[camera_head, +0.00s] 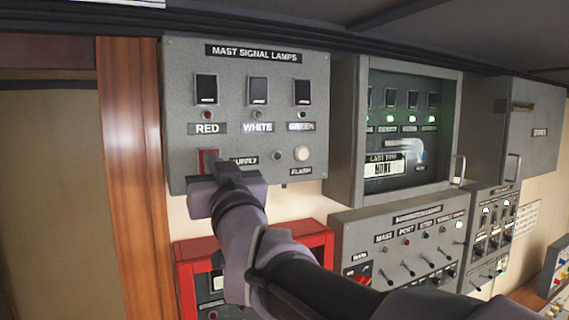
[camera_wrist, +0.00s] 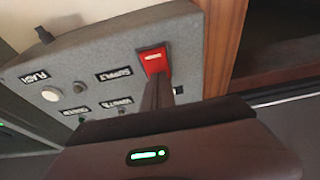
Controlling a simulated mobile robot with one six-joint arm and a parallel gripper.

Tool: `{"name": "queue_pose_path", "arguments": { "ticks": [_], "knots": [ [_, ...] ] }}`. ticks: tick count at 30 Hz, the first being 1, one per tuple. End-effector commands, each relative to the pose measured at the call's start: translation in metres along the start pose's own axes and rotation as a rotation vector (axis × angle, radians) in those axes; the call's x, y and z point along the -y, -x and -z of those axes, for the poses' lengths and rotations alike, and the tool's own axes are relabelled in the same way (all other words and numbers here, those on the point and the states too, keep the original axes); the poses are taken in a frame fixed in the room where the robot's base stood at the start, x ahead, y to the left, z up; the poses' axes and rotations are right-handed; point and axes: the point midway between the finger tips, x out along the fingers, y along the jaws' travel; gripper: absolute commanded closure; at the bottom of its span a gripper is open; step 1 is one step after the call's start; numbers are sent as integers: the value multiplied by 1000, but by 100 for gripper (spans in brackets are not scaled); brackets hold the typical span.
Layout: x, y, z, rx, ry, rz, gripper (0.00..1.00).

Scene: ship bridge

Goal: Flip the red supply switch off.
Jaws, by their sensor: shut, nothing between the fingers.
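The red supply switch (camera_head: 205,158) sits at the lower left of the grey panel (camera_head: 180,120) marked MAST SIGNAL LAMPS. In the wrist view the panel appears upside down, and the red switch (camera_wrist: 153,59) shows as a red rocker beside the SUPPLY label. My gripper (camera_head: 222,166) is shut and empty in front of the switch and hides part of it in the head view. In the wrist view my closed fingertips (camera_wrist: 160,82) are at the edge of the red rocker. I cannot tell whether they touch it.
Black RED, WHITE and GREEN switches (camera_head: 257,91) are above, and the white FLASH button (camera_head: 301,153) is to the right. A glass-fronted cabinet (camera_head: 360,130) stands right of the panel. A red-framed box (camera_head: 187,285) is below, under my arm. A wooden post (camera_head: 130,150) is at left.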

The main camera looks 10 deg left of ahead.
Motion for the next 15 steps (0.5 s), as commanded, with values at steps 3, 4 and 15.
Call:
{"name": "queue_pose_path", "arguments": {
  "ticks": [3, 4, 15],
  "knots": [
    [0, 0, -1, 2, 0, -1, 100],
    [0, 0, -1, 2, 0, -1, 100],
    [0, 30, -4, -1, -1, 0, 100]
  ]
}}
